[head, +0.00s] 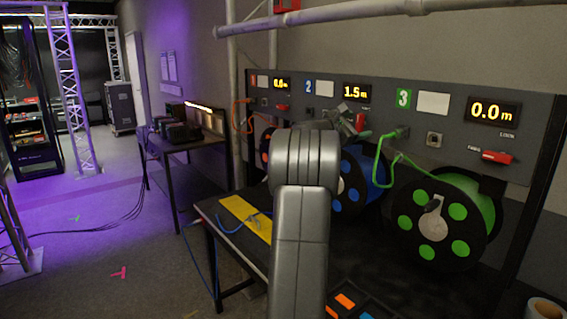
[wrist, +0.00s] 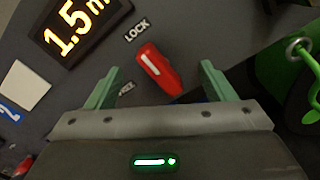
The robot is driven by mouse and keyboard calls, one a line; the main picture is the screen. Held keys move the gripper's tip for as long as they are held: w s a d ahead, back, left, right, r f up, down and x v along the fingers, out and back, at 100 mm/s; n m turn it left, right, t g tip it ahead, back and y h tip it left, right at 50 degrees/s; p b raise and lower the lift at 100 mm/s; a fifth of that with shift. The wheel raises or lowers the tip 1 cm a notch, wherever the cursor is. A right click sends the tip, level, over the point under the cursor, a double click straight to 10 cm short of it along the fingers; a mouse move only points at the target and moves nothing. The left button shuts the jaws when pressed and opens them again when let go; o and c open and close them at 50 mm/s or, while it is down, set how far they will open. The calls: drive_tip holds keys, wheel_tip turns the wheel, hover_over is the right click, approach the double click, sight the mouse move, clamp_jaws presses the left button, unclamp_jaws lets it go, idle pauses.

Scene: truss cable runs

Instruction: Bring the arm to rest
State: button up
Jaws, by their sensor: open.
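My gripper (wrist: 161,68) is open in the wrist view, its two green fingers on either side of a red lever (wrist: 158,72) on the panel. I see no contact between fingers and lever. The lever's white-marked end lies near the LOCK label (wrist: 137,29); another label by the left finger is partly covered. In the head view my arm (head: 303,200) reaches up toward the panel (head: 450,95), and my gripper (head: 347,118) is partly hidden at station 2, below the 1.5 m display (head: 355,92). The blue reel (head: 360,180) is partly behind my arm.
The green reel (head: 440,220) stands right of my arm, its green cable (head: 384,150) looping up to the panel. An orange reel (head: 267,146) is at left. A bench (head: 225,212) with a yellow strip (head: 247,217) lies below. A horizontal pipe (head: 350,12) crosses above. Floor at left is mostly clear.

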drive_tip(key=n+p, duration=0.6)
drive_tip(key=p, duration=0.3)
drive_tip(key=shift+p, duration=0.4)
drive_tip(key=shift+f, duration=0.15)
